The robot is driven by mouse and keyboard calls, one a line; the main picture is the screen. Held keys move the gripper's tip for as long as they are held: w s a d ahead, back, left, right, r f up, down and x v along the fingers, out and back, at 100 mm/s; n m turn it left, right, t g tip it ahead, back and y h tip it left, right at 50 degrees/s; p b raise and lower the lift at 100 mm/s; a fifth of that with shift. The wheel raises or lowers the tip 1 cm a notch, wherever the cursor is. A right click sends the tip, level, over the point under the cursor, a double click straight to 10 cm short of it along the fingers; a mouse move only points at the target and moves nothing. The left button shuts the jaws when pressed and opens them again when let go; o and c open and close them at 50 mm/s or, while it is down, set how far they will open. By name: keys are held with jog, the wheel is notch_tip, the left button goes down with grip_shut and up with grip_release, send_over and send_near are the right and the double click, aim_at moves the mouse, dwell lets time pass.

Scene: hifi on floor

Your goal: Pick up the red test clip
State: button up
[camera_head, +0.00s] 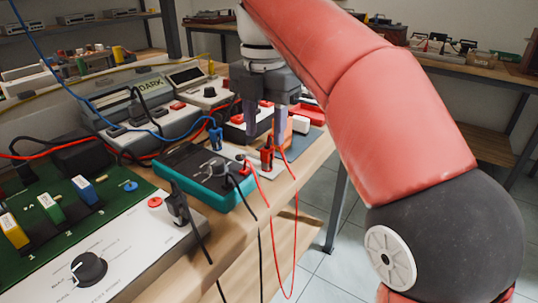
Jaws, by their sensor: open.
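The red test clip (267,155) stands on a pale panel near the bench's front edge, and a red wire hangs from it in a loop. My gripper (265,140) points down from above, with its two fingers apart. The fingertips are at the top of the red clip, one on each side in the picture. I cannot tell whether either finger touches it. The gripper looks open.
A teal-edged multimeter (205,175) lies left of the clip. A blue clip (215,136) and a black clip (179,207) stand nearby. A green board (55,210) is at left, and instruments (150,105) are behind. Loose wires hang over the bench's front edge.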

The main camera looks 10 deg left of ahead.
aim_at(267, 148)
jog(key=f, duration=0.2)
jog(key=f+b, duration=0.1)
jog(key=f, duration=0.2)
jog(key=shift+s+d+f, duration=0.1)
jog(key=shift+d, duration=0.1)
jog(key=shift+c, duration=0.2)
jog(key=c, duration=0.9)
